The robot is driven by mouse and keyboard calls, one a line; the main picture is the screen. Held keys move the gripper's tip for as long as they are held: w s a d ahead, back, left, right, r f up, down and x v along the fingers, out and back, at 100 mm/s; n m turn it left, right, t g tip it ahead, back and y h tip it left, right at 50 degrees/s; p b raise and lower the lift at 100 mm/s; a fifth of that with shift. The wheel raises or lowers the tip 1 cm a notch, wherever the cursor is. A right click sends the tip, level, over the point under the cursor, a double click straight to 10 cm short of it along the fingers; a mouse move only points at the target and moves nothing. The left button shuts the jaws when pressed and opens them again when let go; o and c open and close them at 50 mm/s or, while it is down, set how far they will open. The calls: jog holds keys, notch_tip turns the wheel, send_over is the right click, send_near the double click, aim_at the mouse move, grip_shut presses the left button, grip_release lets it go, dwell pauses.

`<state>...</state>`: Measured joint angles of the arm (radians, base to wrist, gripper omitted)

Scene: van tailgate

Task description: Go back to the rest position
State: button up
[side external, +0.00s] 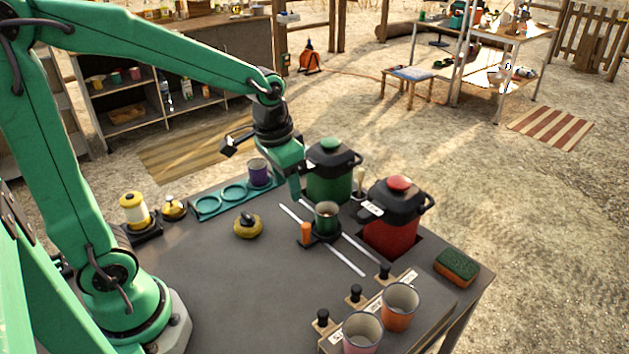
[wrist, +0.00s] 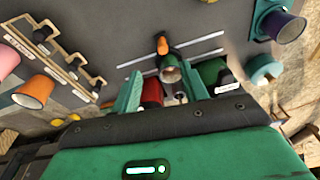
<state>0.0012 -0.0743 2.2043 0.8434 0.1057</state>
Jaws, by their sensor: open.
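My gripper (side external: 296,188) is open above the dark table, just left of and above the green cup (side external: 326,214) in the side view. The green cup stands upright in a black holder with an orange handle (side external: 306,233), between white lines on the table. In the wrist view, the cup (wrist: 171,72) shows beyond the gap between the two green fingers of my gripper (wrist: 164,92), which hold nothing. My arm reaches out from the left over the table.
A green pot (side external: 330,184) and a red pot (side external: 389,238) stand behind the cup. A purple cup (side external: 258,173) sits in a teal rack (side external: 208,207). Orange (side external: 399,309) and pink (side external: 361,337) mugs stand at the front. A sponge (side external: 457,265) lies right. The table's left middle is mostly clear.

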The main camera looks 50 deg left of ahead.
jog(key=s+r+t, duration=0.1)
jog(key=s+r, duration=0.2)
jog(key=s, duration=0.3)
jog(key=s+r+n+t, duration=0.1)
jog(key=s+r+t, duration=0.1)
jog(key=s+r, duration=0.2)
jog(key=shift+s+t, duration=0.3)
jog(key=shift+s, duration=0.55)
